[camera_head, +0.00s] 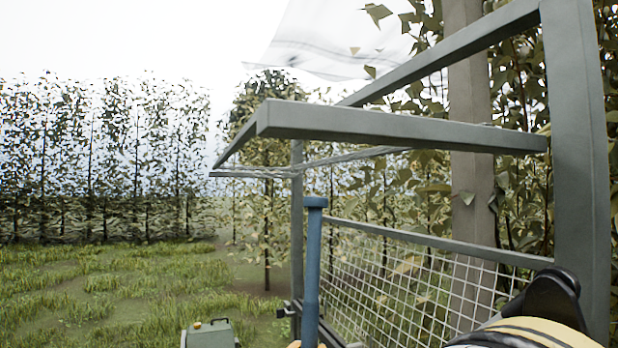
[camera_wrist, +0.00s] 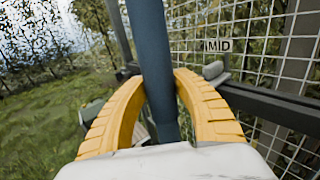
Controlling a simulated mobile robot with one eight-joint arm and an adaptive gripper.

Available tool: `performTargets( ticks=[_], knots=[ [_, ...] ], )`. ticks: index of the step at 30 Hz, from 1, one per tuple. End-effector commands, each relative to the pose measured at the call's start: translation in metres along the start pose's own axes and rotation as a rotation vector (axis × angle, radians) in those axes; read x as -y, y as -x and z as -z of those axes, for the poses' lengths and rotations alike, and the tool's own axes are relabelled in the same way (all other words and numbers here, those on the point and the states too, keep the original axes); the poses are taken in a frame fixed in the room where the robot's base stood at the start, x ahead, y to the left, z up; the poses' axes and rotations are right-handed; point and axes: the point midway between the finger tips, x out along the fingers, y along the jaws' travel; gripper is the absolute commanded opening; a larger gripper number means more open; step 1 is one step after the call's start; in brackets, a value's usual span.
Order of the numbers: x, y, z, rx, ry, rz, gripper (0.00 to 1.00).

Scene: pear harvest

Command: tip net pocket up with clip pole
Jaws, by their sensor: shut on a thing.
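A blue pole (camera_head: 312,265) stands nearly upright at the bottom middle of the head view, with a flat, wider cap on top. The same pole (camera_wrist: 150,50) runs through the middle of the wrist view. My gripper (camera_wrist: 158,82) has its yellow ridged fingers shut around the pole. In the head view the grip on the pole is mostly below the bottom edge. A pale, see-through net (camera_head: 330,38) hangs at the top, above and behind the grey frame, its upper part cut off. No clip shows clearly. The pole's cap is well below the net and apart from it.
Grey metal rails and posts (camera_head: 400,130) form a frame above and right of the pole. A wire mesh panel (camera_head: 400,285) stands close on the right. A green-grey box (camera_head: 208,335) sits lower left. Open grass lies left; trees stand behind.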

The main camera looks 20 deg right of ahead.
Motion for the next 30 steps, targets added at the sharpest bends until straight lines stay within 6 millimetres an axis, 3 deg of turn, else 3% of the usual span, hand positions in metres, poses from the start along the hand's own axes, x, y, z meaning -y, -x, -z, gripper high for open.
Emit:
performTargets(
  ticks=[12,30],
  knots=[
    [-0.002,0.001,0.003,0.000,0.000,-0.001,0.00],
    [-0.043,0.031,0.017,0.000,0.001,-0.002,0.00]
  ],
)
